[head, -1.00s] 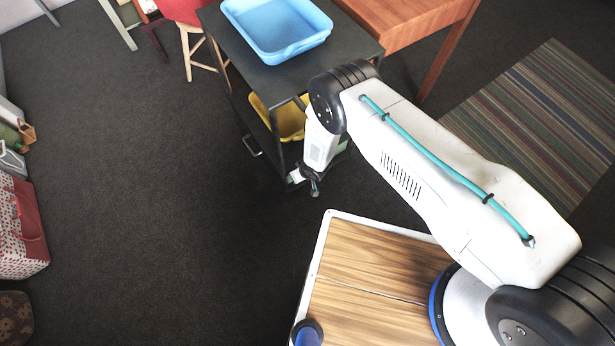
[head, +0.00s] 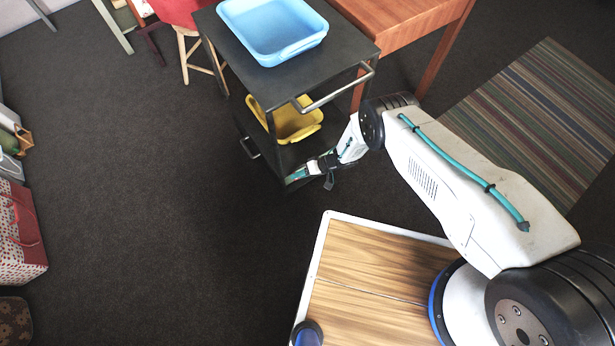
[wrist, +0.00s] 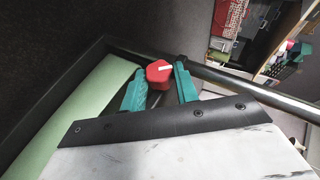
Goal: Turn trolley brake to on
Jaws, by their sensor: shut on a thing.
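The dark trolley (head: 345,45) stands at the top middle of the head view. The red brake knob (wrist: 158,72) shows in the wrist view, with a white line on its face that lies nearly level, tipped slightly up to the right. My gripper (head: 296,175) is at the trolley's low front corner in the head view. In the wrist view its teal fingers (wrist: 160,82) stand on either side of the knob and are shut on it. A pale green panel (wrist: 85,110) lies left of the knob. The knob is hidden in the head view.
A blue tray (head: 273,30) sits on the trolley top and a yellow basket (head: 290,122) on a shelf below. A metal handle (head: 340,90) sticks out at the trolley's end. A wooden table (head: 405,35) stands close to the right. The carpet (head: 140,200) to the left is clear.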

